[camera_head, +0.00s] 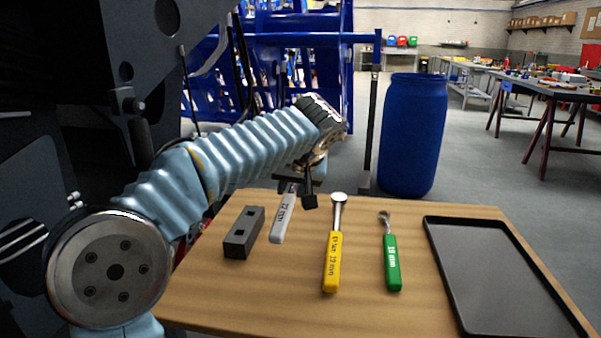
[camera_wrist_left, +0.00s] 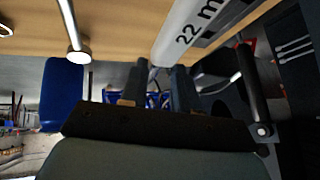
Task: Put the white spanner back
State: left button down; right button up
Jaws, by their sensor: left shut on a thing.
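The white spanner (camera_head: 283,219) has a white handle marked 22 mm and hangs tilted over the left part of the wooden table. My left gripper (camera_head: 309,186) is shut on it near the handle's upper end. In the left wrist view the white spanner (camera_wrist_left: 190,30) runs up from between the fingers of my left gripper (camera_wrist_left: 160,85). The spanner's head is hidden by the gripper in the head view. I cannot tell whether the handle's lower end touches the table. My right gripper is not in view.
On the wooden table (camera_head: 215,290) lie a dark block with square holes (camera_head: 243,232), a yellow-handled spanner (camera_head: 332,260) and a green-handled spanner (camera_head: 391,262). A black tray (camera_head: 500,284) lies at right. A blue barrel (camera_head: 412,135) stands behind. Bare table shows between the green spanner and tray.

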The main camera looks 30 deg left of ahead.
pick_arm(q)
jog(key=shift+w, duration=0.2)
jog(key=shift+s+r, duration=0.1)
jog(key=shift+r, duration=0.05)
jog(key=shift+s+r, duration=0.1)
notch_tip(320, 180, down, 7)
jog(key=b, duration=0.6)
jog(key=shift+f+b, duration=0.5)
jog(key=shift+b, duration=0.05)
jog(key=c, duration=0.8)
grip_release()
